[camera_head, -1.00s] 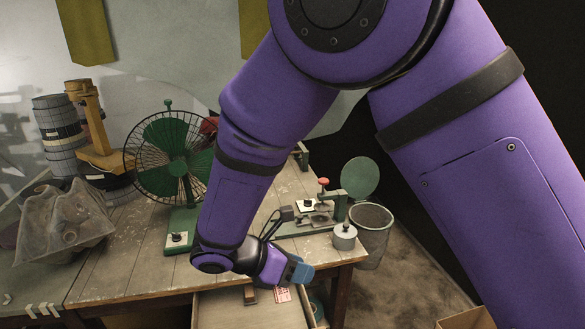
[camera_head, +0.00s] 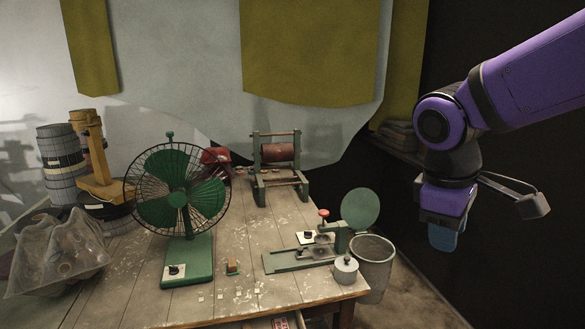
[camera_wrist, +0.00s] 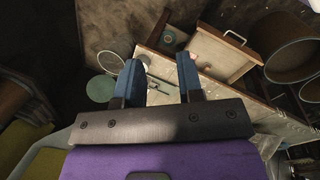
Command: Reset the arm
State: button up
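My gripper (camera_head: 444,238) hangs pointing down at the right, in the air clear of the table. In the wrist view its two blue fingers (camera_wrist: 160,78) stand apart with nothing between them, so it is open and empty. My purple arm reaches in from the upper right with its wrist bent down. The worn wooden table (camera_head: 130,290) fills the lower left and middle of the head view.
A green fan (camera_head: 178,200), a green press-like device (camera_head: 300,258) and a winding stand (camera_head: 278,165) are on the table. A small brown block (camera_head: 232,267) lies in front. A mesh bin (camera_head: 372,268) stands at the right. An open drawer (camera_wrist: 218,55) shows in the wrist view.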

jog(key=s+d+r+m+t+y, duration=0.2)
jog(key=s+d+r+m+t, duration=0.2)
jog(key=s+m, duration=0.5)
jog(key=shift+s+d+r+t, duration=0.3)
jog(key=shift+s+d+r, duration=0.15)
jog(key=shift+d, duration=0.9)
